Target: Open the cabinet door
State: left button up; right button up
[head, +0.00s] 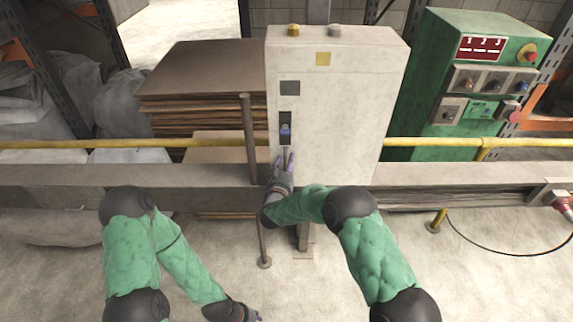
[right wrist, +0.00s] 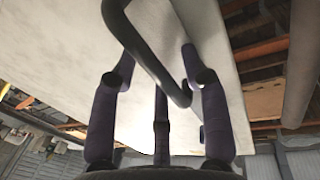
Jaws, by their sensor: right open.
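The off-white cabinet (head: 340,105) stands upright in the middle of the head view, and its door looks closed. On the left of its front is a dark latch plate with a bluish part (head: 285,132). My right gripper (head: 285,160) is open just below that plate, in front of the cabinet. In the right wrist view, a dark bent handle bar (right wrist: 155,60) passes between its purple fingers (right wrist: 160,65); I cannot tell whether they touch it. My left gripper (head: 249,315) is low, at the bottom edge and partly cut off, away from the cabinet.
A yellow rail (head: 430,142) and a grey beam (head: 60,174) run across the scene. An upright rusty post (head: 249,135) stands left of the cabinet. Stacked brown sheets (head: 200,75) lie behind it. A green control box (head: 465,75) stands to the right.

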grip_shut()
jog(key=shift+s, duration=0.1)
